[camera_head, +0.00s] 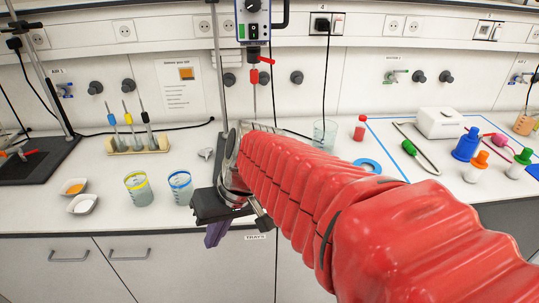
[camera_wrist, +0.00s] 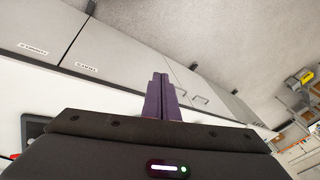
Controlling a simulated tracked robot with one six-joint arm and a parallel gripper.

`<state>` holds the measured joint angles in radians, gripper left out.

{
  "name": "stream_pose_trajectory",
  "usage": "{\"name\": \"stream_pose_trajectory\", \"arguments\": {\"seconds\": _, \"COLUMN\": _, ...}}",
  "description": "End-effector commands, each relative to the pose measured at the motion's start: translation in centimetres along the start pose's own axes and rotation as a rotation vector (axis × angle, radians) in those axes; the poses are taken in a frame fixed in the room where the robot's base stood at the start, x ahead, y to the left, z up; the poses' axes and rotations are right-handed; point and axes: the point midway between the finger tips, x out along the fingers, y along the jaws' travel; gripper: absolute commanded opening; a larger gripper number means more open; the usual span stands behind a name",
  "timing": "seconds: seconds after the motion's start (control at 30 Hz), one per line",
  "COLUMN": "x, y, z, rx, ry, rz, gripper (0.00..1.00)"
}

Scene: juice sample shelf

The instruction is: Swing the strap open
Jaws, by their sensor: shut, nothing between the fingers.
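My gripper (camera_head: 214,238) hangs at the front edge of the bench, with its dark body over the worktop and its purple fingers pointing down before the cabinet fronts. In the wrist view the two purple fingers (camera_wrist: 160,80) lie side by side, closed, with nothing between them. I cannot make out a strap in either view. My red-sleeved arm covers the middle and right front of the bench in the head view and may hide it.
A stirrer (camera_head: 254,25) on a stand rises behind my gripper. Two glass beakers (camera_head: 139,190) and white dishes (camera_head: 73,187) stand to its left, a pipette rack (camera_head: 124,144) behind them. Bottles (camera_head: 467,144) stand at right. Cabinet doors (camera_head: 150,267) lie below.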

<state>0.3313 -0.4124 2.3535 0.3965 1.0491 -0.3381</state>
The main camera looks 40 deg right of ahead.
Motion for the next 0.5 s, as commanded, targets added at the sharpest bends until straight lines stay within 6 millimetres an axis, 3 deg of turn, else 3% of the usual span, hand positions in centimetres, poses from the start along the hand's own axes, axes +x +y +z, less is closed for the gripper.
{"name": "stream_pose_trajectory", "arguments": {"seconds": 0.27, "x": 1.0, "y": 2.7, "z": -4.2, "rx": 0.144, "ry": -0.021, "rz": -0.201, "gripper": 0.0}}
{"name": "stream_pose_trajectory", "arguments": {"seconds": 0.5, "x": 1.2, "y": 6.6, "z": -8.4, "rx": 0.254, "ry": 0.045, "rz": -0.384, "gripper": 0.0}}
